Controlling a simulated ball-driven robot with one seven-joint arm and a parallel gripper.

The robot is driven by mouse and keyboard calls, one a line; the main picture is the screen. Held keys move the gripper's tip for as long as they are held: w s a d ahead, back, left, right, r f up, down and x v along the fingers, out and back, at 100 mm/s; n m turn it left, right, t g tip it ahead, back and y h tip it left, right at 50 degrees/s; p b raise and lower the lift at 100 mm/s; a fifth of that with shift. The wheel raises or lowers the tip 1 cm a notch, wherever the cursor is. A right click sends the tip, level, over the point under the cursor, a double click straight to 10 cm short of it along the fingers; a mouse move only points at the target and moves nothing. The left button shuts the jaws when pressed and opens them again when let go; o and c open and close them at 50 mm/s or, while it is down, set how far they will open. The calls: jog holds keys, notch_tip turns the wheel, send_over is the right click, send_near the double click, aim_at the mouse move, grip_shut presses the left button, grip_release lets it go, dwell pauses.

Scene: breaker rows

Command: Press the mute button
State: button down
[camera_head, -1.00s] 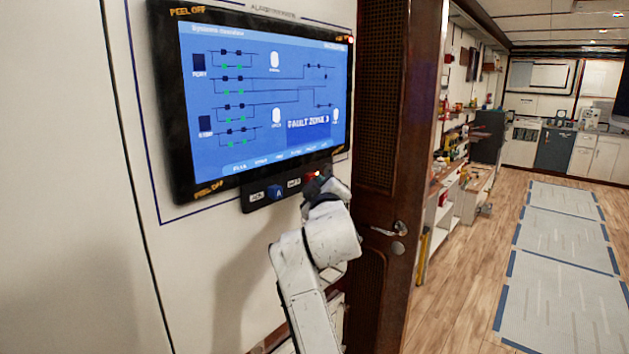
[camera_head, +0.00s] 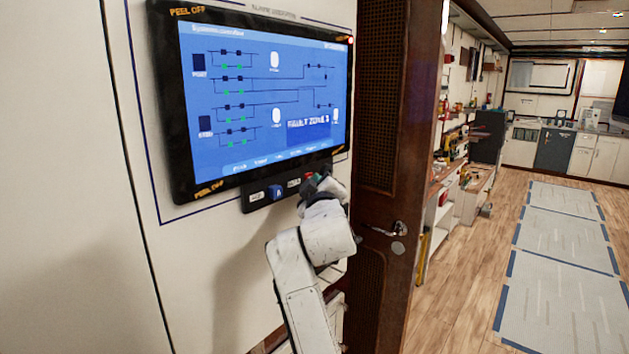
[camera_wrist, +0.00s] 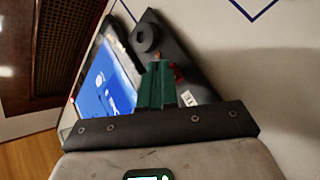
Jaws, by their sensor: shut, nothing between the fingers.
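A dark button strip (camera_head: 262,206) sits under the wall screen.
The lit wall screen (camera_head: 265,90) shows a blue diagram with a fault box. A brown wooden door (camera_head: 388,180) with a handle stands close right of my arm. Open floor with grey mats (camera_head: 562,245) lies further right.

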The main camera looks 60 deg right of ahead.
jog(key=shift+s, duration=0.1)
dwell(0.3)
jog(key=shift+s+a, duration=0.1)
jog(key=shift+s, duration=0.2)
jog(key=shift+s+p, duration=0.1)
jog(key=shift+p, duration=0.25)
jog(key=shift+s+a+p, duration=0.25)
jog(key=shift+s+p, duration=0.15)
jog(key=shift+s, duration=0.55)
jog(key=shift+s+a+p, duration=0.2)
jog(key=shift+s+p, duration=0.25)
jog(key=shift+s, duration=0.5)
jog(key=shift+s+a+p, duration=0.25)
jog(key=shift+s+p, duration=0.15)
jog(key=shift+s, duration=0.55)
